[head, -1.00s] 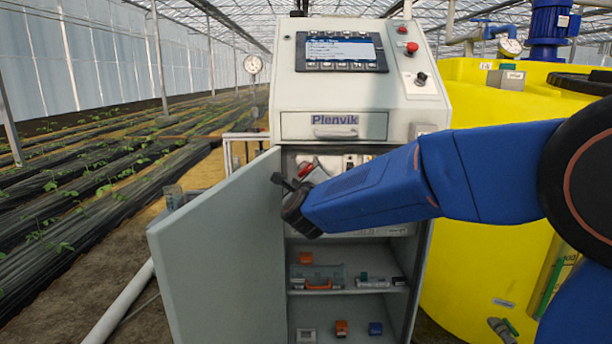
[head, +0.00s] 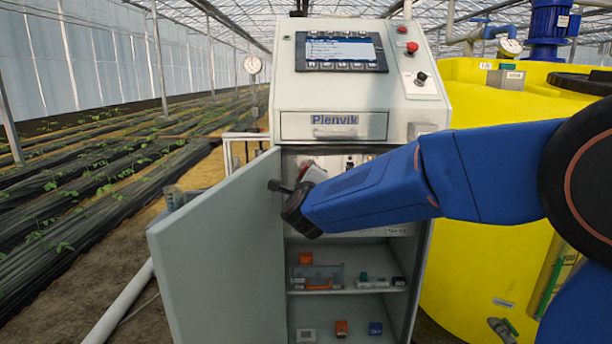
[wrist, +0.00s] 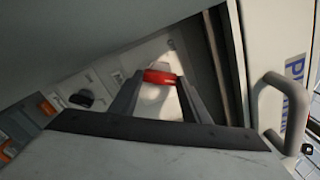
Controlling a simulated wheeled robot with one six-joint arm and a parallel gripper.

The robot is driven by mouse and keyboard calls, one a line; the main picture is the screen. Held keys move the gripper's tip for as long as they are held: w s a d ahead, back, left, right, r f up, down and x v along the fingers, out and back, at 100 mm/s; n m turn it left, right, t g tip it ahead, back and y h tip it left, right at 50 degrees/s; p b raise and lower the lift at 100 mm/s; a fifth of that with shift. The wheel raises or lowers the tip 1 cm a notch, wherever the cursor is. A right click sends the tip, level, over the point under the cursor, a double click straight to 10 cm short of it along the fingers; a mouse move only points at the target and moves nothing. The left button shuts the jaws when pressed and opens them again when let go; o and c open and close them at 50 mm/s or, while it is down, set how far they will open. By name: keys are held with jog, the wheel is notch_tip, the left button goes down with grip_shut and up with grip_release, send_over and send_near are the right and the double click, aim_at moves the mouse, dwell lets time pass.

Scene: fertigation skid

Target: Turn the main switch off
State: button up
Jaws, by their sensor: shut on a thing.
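The main switch (wrist: 160,77) has a red handle on a pale panel inside the open cabinet. In the wrist view its red handle lies between the tips of my gripper's two dark fingers, and my gripper (wrist: 157,88) is shut on it. In the head view my gripper (head: 289,187) reaches into the cabinet's upper opening, beside the open door. There the switch is mostly hidden behind my gripper and wrist.
The cabinet door (head: 222,240) stands open on the left, close to my gripper. A drawer with a handle (wrist: 276,110) is above the opening. A lower shelf (head: 350,291) holds small boxes. A yellow tank (head: 475,220) stands at the right.

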jog(key=shift+n, duration=7.6)
jog(key=o, duration=1)
jog(key=shift+o, duration=0.2)
jog(key=s, duration=1.7)
jog(key=shift+s, duration=0.25)
